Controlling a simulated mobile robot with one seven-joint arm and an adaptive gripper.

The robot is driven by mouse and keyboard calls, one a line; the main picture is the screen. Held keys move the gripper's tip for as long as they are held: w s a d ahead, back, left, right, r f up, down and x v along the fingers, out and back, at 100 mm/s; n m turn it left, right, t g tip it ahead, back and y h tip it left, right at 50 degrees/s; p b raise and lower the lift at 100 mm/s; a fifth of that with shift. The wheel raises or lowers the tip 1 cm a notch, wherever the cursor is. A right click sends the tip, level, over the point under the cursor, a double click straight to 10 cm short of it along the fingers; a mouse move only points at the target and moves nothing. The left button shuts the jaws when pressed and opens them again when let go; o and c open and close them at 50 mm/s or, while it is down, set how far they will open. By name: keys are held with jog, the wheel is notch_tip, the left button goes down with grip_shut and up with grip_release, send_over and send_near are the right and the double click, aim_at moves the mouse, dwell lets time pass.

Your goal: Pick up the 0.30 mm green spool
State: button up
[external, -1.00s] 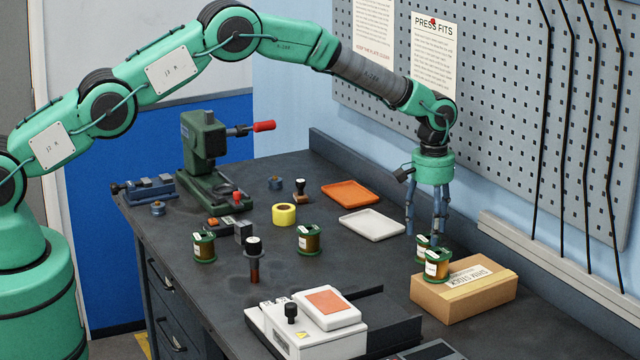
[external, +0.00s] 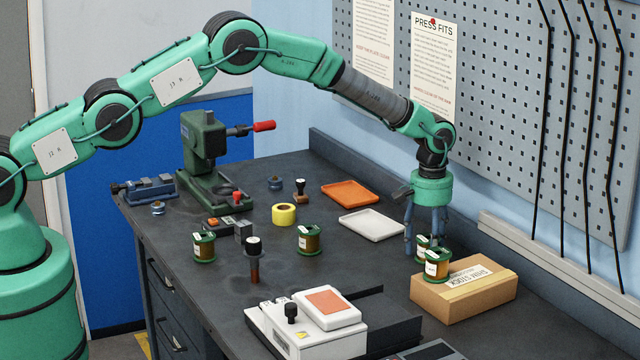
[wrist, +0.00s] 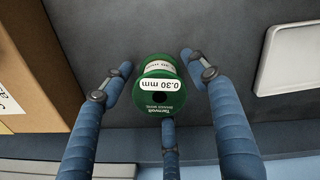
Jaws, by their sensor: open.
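The green spool (wrist: 162,104) labelled 0.30 mm stands on the dark bench in the wrist view, between the fingers of my gripper (wrist: 163,85). The fingers are open, one on each side and one near the lower edge of the spool, with small gaps at the sides. In the external view my gripper (external: 426,240) is low over the bench behind the cardboard box. The 0.30 mm spool (external: 421,243) is partly hidden there by another green spool (external: 437,263) on the box.
The cardboard box (external: 462,290) stands close beside my gripper. A white tray (external: 371,225) and an orange tray (external: 350,193) lie to the left. Two more green spools (external: 204,246) (external: 309,239) stand farther left. The pegboard wall (external: 540,130) rises behind.

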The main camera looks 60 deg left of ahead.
aim_at(429, 237)
jog(key=shift+c, duration=0.3)
grip_shut()
jog(key=shift+r, duration=0.15)
dwell(0.3)
jog(key=shift+w+r, duration=0.1)
jog(key=shift+r, duration=1.6)
jog(key=s, duration=0.5)
jog(key=s+a+r, duration=0.1)
jog(key=s, duration=0.4)
jog(key=s+a, duration=0.1)
jog(key=s, duration=0.5)
jog(key=shift+r, duration=0.2)
